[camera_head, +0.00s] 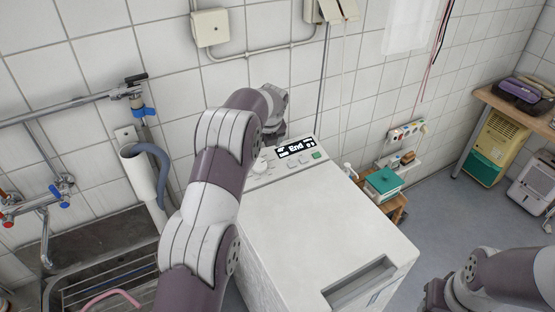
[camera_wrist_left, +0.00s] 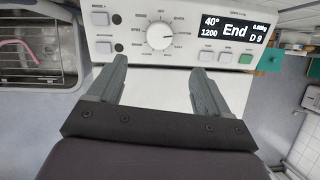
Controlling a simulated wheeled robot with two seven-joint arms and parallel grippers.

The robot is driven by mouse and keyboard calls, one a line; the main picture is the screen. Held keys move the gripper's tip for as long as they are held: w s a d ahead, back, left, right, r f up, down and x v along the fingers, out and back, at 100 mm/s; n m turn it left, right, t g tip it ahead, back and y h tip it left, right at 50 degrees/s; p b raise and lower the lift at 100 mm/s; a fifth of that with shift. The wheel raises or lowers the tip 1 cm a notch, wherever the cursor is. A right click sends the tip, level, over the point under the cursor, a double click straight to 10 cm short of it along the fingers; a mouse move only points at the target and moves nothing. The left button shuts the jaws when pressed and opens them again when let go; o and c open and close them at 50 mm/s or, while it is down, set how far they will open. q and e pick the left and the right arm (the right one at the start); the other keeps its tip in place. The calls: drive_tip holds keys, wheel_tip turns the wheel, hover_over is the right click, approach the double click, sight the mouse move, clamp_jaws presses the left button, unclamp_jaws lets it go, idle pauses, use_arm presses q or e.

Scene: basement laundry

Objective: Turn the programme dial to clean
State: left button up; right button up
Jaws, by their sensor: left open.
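The programme dial (camera_wrist_left: 160,35) is a round white knob on the washing machine's grey control panel, ringed by small labels too blurred to read surely. Its pointer setting is hard to tell. My left gripper (camera_wrist_left: 158,70) is open and empty, its two grey fingers reaching toward the panel just below the dial, one to each side, apart from it. The display (camera_wrist_left: 233,29) reads "End", 40° and 1200.
The white washing machine (camera_head: 310,225) stands against a tiled wall. A sink with a rack (camera_head: 100,285) and taps is at the left. A green box (camera_head: 383,181) sits on a wooden stool at the right. My right arm is at the lower right, over open floor.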

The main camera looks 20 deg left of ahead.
sight(260, 165)
use_arm(q)
drive_tip(key=p+x, duration=0.2)
drive_tip(key=x, duration=1)
drive_tip(key=shift+a+f, duration=0.1)
drive_tip(key=shift+f, duration=0.1)
drive_tip(key=shift+w+f, duration=0.1)
drive_tip(key=shift+f, duration=0.15)
drive_tip(key=c, duration=1)
